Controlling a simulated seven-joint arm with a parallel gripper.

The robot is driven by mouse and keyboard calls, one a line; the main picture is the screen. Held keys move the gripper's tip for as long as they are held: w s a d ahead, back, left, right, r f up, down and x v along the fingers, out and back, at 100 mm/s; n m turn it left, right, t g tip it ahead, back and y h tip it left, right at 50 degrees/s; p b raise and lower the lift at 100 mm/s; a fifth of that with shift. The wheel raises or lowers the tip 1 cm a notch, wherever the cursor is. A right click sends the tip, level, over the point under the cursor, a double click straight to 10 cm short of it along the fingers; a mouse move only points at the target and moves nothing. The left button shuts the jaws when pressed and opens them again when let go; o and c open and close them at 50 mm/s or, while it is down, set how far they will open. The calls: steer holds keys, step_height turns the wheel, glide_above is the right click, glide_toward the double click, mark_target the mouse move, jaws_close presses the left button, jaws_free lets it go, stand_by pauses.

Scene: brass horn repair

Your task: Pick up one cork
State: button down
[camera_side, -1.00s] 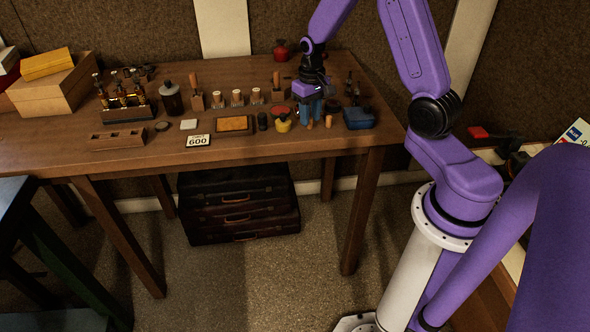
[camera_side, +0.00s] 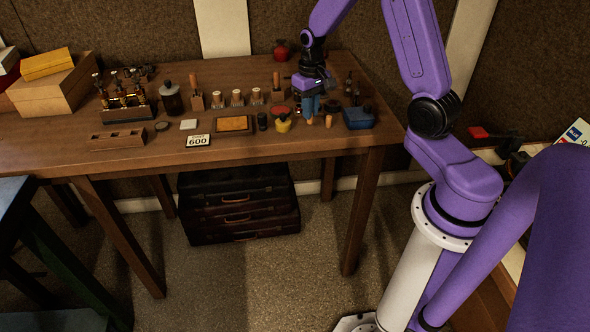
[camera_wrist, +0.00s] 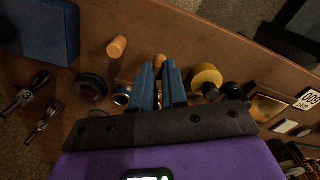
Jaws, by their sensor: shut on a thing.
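Two small tan corks are at the front right of the workbench. One cork (camera_wrist: 159,60) is between my fingertips in the wrist view, with only its top end showing past them. In the side view my blue fingers mostly hide it. The other cork (camera_side: 328,121) stands just to the right of my fingers, apart from them, and also shows in the wrist view (camera_wrist: 117,46). My gripper (camera_side: 309,118) points down at the bench and is shut on the first cork; its two blue fingers (camera_wrist: 159,70) are close together. I cannot tell whether that cork touches the bench.
A blue box (camera_side: 359,118) stands right of the corks. A yellow round container (camera_side: 283,124) and a dark jar (camera_side: 262,121) stand to the left. Dark round items (camera_wrist: 90,87) and thin tools (camera_wrist: 40,100) lie close by. The bench's front edge is near.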

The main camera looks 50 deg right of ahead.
steer(key=shift+r, duration=3)
